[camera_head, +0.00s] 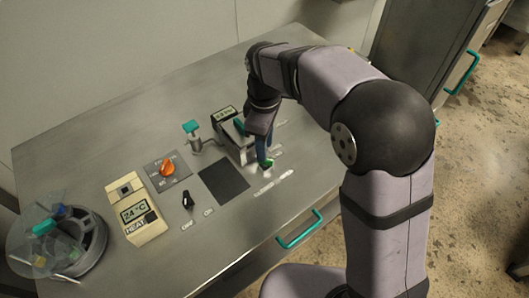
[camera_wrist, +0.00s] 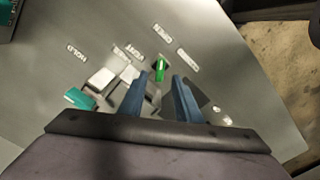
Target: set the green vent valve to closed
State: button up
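The green vent valve (camera_head: 266,163) sits on the steel bench top, under my gripper and partly hidden by it in the head view. In the wrist view its green handle (camera_wrist: 160,69) is just beyond my fingertips, in line with the gap between them. Labels that seem to read VENT (camera_wrist: 136,51), OPEN (camera_wrist: 162,33) and CLOSED (camera_wrist: 188,59) lie around it. My gripper (camera_wrist: 160,84) is open, its two blue fingers apart with nothing seen held. In the head view my gripper (camera_head: 266,150) points down at the valve; contact cannot be told.
A teal-topped fitting (camera_head: 191,127), a box with a display (camera_head: 224,114) and a dark square (camera_head: 223,182) are nearby. Left are an orange knob (camera_head: 168,168), a black switch (camera_head: 188,200), a heat controller (camera_head: 136,210) and a clear-lidded round vessel (camera_head: 60,240). The front bench top is clear.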

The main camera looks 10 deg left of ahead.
jog(key=shift+f, duration=2.05)
grip_shut()
